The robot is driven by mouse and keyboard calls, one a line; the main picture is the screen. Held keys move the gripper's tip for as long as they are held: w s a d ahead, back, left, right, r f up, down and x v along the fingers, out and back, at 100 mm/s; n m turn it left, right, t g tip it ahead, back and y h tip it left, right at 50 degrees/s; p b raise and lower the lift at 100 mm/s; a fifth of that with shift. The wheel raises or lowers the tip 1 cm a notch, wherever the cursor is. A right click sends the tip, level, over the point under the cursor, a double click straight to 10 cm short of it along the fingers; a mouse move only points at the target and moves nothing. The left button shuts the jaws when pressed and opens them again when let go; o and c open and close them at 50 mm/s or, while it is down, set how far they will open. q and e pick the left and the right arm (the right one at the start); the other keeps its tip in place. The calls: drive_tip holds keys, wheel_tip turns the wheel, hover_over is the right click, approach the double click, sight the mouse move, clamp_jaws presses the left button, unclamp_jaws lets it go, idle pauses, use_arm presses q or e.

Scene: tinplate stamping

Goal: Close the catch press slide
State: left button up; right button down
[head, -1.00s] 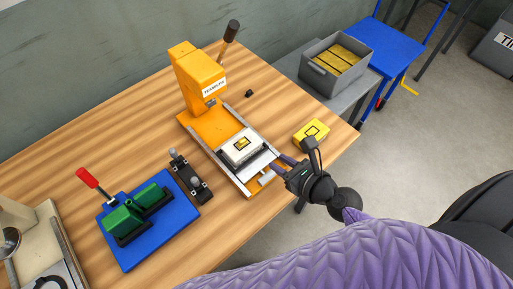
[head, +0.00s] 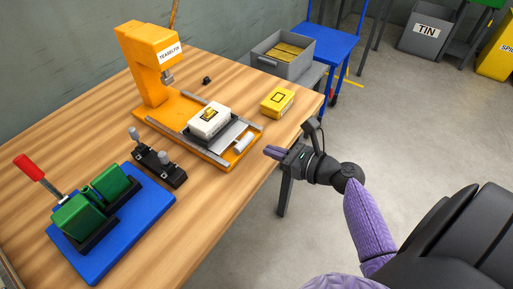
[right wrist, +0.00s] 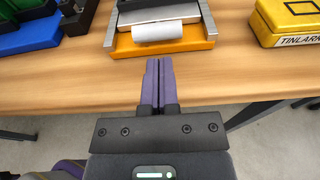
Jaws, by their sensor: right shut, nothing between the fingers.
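The orange press (head: 150,50) stands on the wooden table, its label reading roughly "TEASELPIN". Its slide (head: 231,135) is out toward the table's front edge, clear of the press head. On the slide, a white block with a small yellow piece on top (head: 209,119) sits in a dark holder. A pale cylindrical handle (head: 243,141) is at the slide's front, and it also shows in the right wrist view (right wrist: 165,31). My right gripper (head: 270,151) is shut and empty, its purple fingers pointing at the handle with a gap between. My left gripper is not in view.
A yellow box (head: 277,102) sits right of the press. Left are a black fixture with knobs (head: 158,164) and a blue board (head: 125,235) with green blocks and a red lever. A grey bin (head: 283,58) stands beyond the table's right end.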

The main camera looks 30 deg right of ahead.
sight(245, 139)
drive_tip(key=b+x, duration=0.1)
drive_tip(key=x, duration=0.3)
drive_tip(key=shift+w+a, duration=0.15)
drive_tip(key=shift+w, duration=0.15)
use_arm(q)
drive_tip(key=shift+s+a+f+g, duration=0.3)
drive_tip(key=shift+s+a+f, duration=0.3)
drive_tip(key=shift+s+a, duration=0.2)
use_arm(e)
drive_tip(key=x, duration=0.4)
drive_tip(key=shift+w+a+r, duration=0.1)
drive_tip(key=shift+w+r, duration=0.1)
drive_tip(key=shift+r, duration=0.1)
drive_tip(key=shift+w, duration=0.1)
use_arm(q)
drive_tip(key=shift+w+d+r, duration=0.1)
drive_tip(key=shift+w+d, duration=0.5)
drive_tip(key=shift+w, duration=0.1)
